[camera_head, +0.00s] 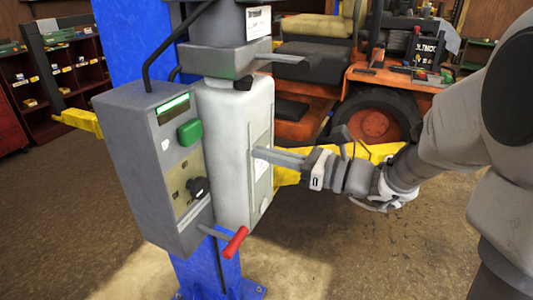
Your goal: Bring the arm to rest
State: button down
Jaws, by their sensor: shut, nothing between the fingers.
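My gripper (282,157) is at the middle of the view, its long grey fingers shut and empty. The fingertips point left at the front of the white lift housing (222,150); I cannot tell whether they touch it. My grey arm (440,140) reaches in from the right edge and is held out at about the height of the housing.
A grey control box (160,190) with a green button (190,133) and black knob (198,187) stands left of the housing. A red-handled lever (235,243) sticks out below. Floor at lower right is clear.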

jog(key=s+d+f+n+g+h, duration=0.1)
jog(key=s+f+n+g+h, duration=0.15)
jog(key=s+n, duration=0.45)
jog(key=s+f+n+g+h, duration=0.2)
jog(key=s+n+g+h, duration=0.15)
jog(key=s+n, duration=0.35)
jog(key=s+d+n+t+h, duration=0.2)
jog(key=d+n+h, duration=0.2)
jog(key=d, duration=0.3)
jog(key=s+d+n+t+h, duration=0.2)
jog(key=d+n+h, duration=0.2)
jog(key=d+h, duration=0.2)
jog(key=d, duration=0.2)
jog(key=shift+s+d+r+n+t+h, duration=0.3)
jog(key=shift+s+r+t, duration=0.1)
